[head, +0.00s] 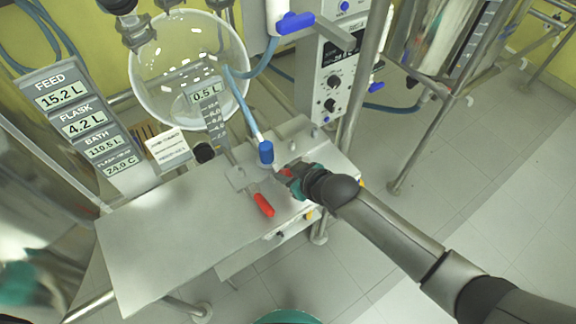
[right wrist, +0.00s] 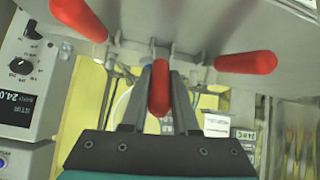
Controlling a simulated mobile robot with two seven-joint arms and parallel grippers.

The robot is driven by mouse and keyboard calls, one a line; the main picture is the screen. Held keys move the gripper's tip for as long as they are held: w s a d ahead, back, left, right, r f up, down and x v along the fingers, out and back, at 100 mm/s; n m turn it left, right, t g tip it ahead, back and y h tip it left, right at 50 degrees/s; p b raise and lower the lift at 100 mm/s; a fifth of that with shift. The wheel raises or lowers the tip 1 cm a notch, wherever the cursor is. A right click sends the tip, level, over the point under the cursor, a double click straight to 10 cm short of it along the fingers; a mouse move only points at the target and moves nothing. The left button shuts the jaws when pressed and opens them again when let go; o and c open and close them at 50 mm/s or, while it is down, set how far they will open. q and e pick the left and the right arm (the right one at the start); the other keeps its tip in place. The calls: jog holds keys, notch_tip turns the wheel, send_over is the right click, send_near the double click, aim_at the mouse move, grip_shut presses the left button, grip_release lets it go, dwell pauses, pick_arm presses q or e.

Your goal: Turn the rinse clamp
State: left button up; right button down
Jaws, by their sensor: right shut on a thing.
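My right gripper (head: 288,173) is at the back right of the steel worktop, beside a blue fitting (head: 266,152) on a hose. In the right wrist view its two fingers (right wrist: 159,105) are closed on a red clamp handle (right wrist: 160,88), which points along the fingers. No label shows that it is the rinse clamp. Another red handle (head: 263,204) lies left of and nearer than the gripper in the head view. The wrist view shows one red handle to the left (right wrist: 78,18) and one to the right (right wrist: 246,62).
A round glass flask (head: 190,62) stands behind the steel worktop (head: 165,235), with a display panel (head: 80,120) to its left. A control box with knobs (head: 333,85) and a metal post (head: 365,70) stand close behind my right gripper. The worktop's front left is clear.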

aim_at(275, 166)
jog(key=w+r+g+h+p, duration=0.1)
jog(key=p, duration=0.1)
jog(key=shift+a+r+g+p, duration=0.1)
jog(key=shift+a+g+p, duration=0.2)
jog(key=shift+a+p, duration=0.1)
jog(key=shift+w+a+g+h+p, duration=0.2)
jog(key=shift+g+h+p, duration=0.1)
jog(key=shift+h, duration=0.1)
jog(key=shift+w+a+g+h, duration=0.2)
jog(key=shift+w+g+h, duration=0.15)
jog(key=shift+g, duration=0.35)
jog(key=shift+w+a+g+h, duration=0.3)
jog(key=shift+g+h, duration=0.25)
jog(key=shift+g, duration=0.15)
jog(key=c, duration=0.7)
grip_release()
jog(key=shift+w, duration=0.1)
jog(key=shift+r, duration=0.1)
